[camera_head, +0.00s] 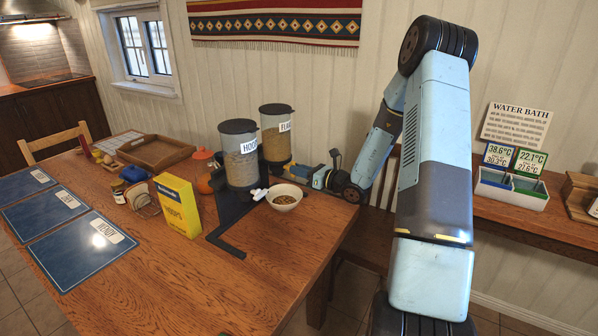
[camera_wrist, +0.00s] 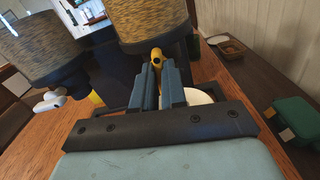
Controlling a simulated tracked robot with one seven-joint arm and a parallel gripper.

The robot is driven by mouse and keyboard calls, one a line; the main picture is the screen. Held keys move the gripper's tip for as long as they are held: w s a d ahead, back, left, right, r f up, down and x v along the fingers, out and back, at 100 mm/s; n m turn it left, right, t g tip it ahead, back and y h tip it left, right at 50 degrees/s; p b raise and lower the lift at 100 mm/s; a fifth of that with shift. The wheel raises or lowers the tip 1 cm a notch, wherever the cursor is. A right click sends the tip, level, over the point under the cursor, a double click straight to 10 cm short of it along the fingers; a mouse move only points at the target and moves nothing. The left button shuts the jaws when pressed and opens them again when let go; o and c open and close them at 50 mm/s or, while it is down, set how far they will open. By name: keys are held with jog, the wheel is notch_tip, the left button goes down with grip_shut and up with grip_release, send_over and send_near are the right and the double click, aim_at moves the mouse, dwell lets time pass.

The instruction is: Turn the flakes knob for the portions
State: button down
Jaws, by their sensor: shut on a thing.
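The flakes dispenser (camera_head: 276,139), a clear cylinder with a dark lid, stands behind and right of the hoops dispenser (camera_head: 239,160). In the wrist view, the flakes dispenser (camera_wrist: 150,22) is straight ahead and the hoops dispenser (camera_wrist: 40,45) is at the left. My gripper (camera_head: 298,171) reaches in from the right, low beside the flakes dispenser. In the wrist view, its fingers (camera_wrist: 160,75) are shut on the yellow flakes knob (camera_wrist: 157,54), under the container. A white bowl (camera_head: 284,208) with brown cereal stands in front of the dispensers. The bowl (camera_wrist: 199,97) is partly hidden in the wrist view.
The hoops dispenser has a white knob (camera_head: 260,194) close to the bowl. A yellow hoops box (camera_head: 176,206), an orange jar (camera_head: 203,160), a wooden tray (camera_head: 157,140) and blue place mats (camera_head: 93,250) are to the left. The table's front is clear.

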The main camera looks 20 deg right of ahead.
jog(key=shift+w+d+f+m, duration=0.1)
jog(key=shift+d+m, duration=0.05)
jog(key=shift+m, duration=2.6)
jog(key=shift+w+d+f+m, duration=0.1)
jog(key=shift+m, duration=2.6)
jog(key=shift+d+f+m, duration=0.1)
jog(key=shift+d+m, duration=0.05)
jog(key=shift+m, duration=2.6)
jog(key=c, duration=1.5)
grip_release()
jog(key=shift+f, duration=0.1)
jog(key=o, duration=0.3)
jog(key=shift+a, duration=0.15)
jog(key=v, duration=1.4)
